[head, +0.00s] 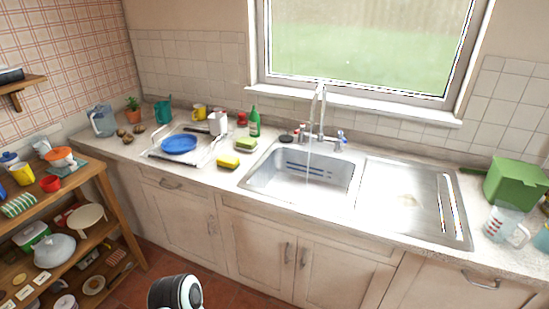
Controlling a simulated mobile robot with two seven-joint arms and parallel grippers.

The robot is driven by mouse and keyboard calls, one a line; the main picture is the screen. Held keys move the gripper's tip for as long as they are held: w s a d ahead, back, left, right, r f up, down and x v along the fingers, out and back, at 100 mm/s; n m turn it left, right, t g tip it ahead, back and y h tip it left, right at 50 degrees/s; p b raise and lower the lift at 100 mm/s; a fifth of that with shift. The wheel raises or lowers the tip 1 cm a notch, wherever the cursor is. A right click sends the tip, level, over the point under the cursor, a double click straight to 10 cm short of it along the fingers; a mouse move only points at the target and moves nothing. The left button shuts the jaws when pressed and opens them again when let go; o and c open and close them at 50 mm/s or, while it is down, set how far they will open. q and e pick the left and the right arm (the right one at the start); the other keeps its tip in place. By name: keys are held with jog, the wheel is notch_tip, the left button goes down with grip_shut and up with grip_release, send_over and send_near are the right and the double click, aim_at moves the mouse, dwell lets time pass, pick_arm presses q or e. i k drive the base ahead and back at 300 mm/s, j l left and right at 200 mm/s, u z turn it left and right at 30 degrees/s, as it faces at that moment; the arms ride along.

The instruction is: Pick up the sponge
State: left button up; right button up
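A yellow sponge (229,162) lies on the counter left of the sink, near the counter's front. A second sponge, green and yellow (245,146), lies just behind it, closer to the sink. Nothing is touching either sponge from above. A dark rounded part of my own body with a pale ring shows at the bottom edge. No gripper fingers show, so both grippers are out of view.
Left of the sponges is a drying tray (154,155) with a blue bowl (179,144). A green bottle (254,122) stands behind them. The steel sink (270,187) is to the right. A loaded wooden shelf (116,210) stands at left; red floor is open beside it.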

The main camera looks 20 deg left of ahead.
aim_at(232, 162)
jog(key=j+z, duration=0.8)
jog(key=j, duration=0.2)
jog(key=j+z, duration=0.1)
jog(key=j, duration=0.25)
jog(key=k+j+z, duration=0.15)
jog(key=j, duration=0.2)
jog(key=k+j+z, duration=0.1)
jog(key=j, duration=0.25)
jog(key=k+j, duration=0.1)
jog(key=j, duration=0.25)
jog(key=k+j, duration=0.1)
jog(key=j, duration=0.25)
jog(key=k+j, duration=0.1)
jog(key=j, duration=0.25)
jog(key=z, duration=0.05)
